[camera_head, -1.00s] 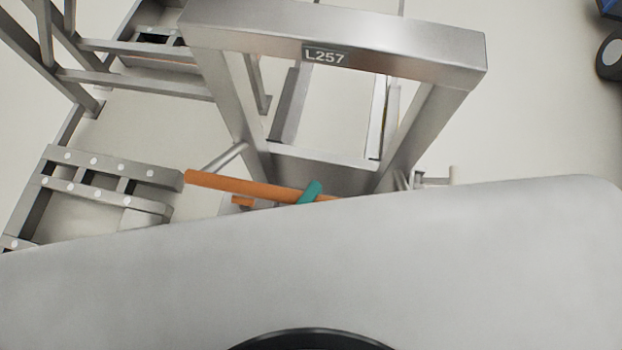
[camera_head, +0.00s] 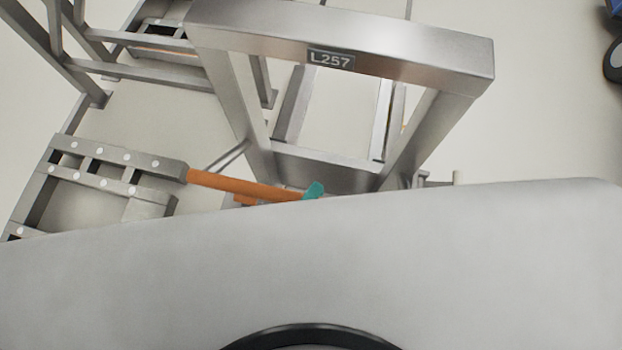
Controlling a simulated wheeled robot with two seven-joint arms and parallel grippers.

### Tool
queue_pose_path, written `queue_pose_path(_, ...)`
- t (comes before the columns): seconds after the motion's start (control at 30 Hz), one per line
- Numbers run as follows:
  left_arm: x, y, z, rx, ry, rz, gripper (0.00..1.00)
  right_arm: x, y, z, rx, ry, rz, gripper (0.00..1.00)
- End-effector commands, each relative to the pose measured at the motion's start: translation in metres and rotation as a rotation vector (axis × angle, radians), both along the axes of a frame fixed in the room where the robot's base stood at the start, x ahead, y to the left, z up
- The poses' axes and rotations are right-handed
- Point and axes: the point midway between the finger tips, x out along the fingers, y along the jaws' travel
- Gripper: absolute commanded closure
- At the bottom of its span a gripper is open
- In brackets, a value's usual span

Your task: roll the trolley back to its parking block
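A large metal frame labelled L257 (camera_head: 420,52) stands in the upper middle, with two legs and a low crossbar. It may be the trolley, but I cannot tell for certain. An orange bar (camera_head: 240,186) runs low in front of its left leg, with a teal piece (camera_head: 314,190) at its visible right end. My own large grey surface covers the lower half and hides what lies beneath. I cannot make out a parking block. Neither of my grippers can be picked out.
Grey bars with white dots (camera_head: 115,158) stand at the left, close to the orange bar's end. More metal framework (camera_head: 135,72) fills the upper left. A dark, rounded object (camera_head: 613,62) with blue above it is at the upper right edge. Pale floor (camera_head: 540,120) is clear right of the frame.

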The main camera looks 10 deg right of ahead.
Motion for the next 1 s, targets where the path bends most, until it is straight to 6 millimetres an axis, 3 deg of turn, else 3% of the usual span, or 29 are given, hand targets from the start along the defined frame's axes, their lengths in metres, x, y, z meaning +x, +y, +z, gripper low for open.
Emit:
queue_pose_path(0.37,-0.008,0.006,-0.007,0.006,0.008,-0.004,0.51,0.0,0.0,-0.004,0.0,0.0,-0.001,1.0)
queue_pose_path(0.8,-0.071,0.064,-0.023,0.005,0.006,-0.004,0.51,0.0,0.001,-0.031,0.002,0.0,-0.002,1.0)
queue_pose_path(1.0,-0.086,0.079,-0.025,0.004,0.005,-0.002,0.51,0.0,0.003,-0.035,0.003,0.001,-0.002,1.0)
